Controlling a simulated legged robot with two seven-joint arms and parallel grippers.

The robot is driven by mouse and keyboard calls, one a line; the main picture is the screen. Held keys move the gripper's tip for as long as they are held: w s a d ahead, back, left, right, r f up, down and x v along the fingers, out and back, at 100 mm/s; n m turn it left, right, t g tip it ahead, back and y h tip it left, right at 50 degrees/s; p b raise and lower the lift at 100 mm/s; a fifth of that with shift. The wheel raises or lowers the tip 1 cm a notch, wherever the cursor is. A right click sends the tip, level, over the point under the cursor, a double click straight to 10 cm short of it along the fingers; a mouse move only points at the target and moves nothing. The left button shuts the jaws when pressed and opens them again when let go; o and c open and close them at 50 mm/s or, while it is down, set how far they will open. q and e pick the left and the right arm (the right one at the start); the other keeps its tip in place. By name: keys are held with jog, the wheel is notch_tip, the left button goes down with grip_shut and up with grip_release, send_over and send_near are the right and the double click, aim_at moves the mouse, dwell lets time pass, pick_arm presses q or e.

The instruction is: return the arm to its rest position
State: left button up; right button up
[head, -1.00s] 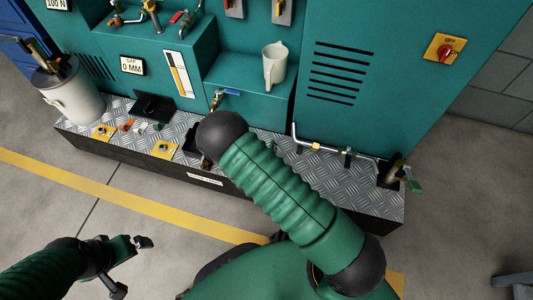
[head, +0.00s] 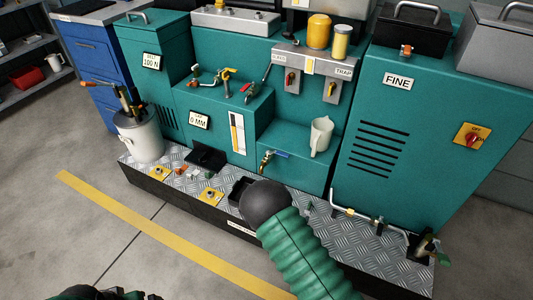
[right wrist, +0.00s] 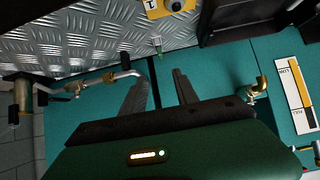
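My right arm (head: 300,245) comes in from the bottom right of the head view, a ribbed green sleeve ending in a dark round joint in front of the plated ledge. My right gripper is hidden there. In the right wrist view my right gripper (right wrist: 163,74) shows two dark fingers standing apart with nothing between them, over a teal panel below the tread plate. At the bottom left edge of the head view only a dark and green sliver of my left arm (head: 95,293) shows; its fingers cannot be made out.
A teal machine (head: 375,150) stands behind a tread-plate ledge (head: 330,240). A bent pipe (head: 365,218) lies along the ledge's right part. A white bucket (head: 140,138) with tools stands at its left end, and a white jug (head: 320,136) sits on a shelf. The floor in front is open.

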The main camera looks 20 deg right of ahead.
jog(key=s+a+r+n+g+y, duration=0.2)
jog(key=s+a+r+n+y, duration=0.2)
jog(key=a+r+y, duration=0.55)
jog(key=s+a+r+n+g+h+p, duration=0.1)
jog(key=s+a+r+n, duration=0.15)
jog(key=s+r, duration=0.4)
jog(key=s+a+r+n+g+h+p, duration=0.1)
jog(key=s+a+r+n, duration=0.15)
jog(key=s+r, duration=0.4)
notch_tip(320, 180, up, 34)
jog(key=p, duration=3.6)
jog(key=shift+s+d+n, duration=0.2)
jog(key=shift+s+n, duration=0.1)
jog(key=shift+n, duration=0.1)
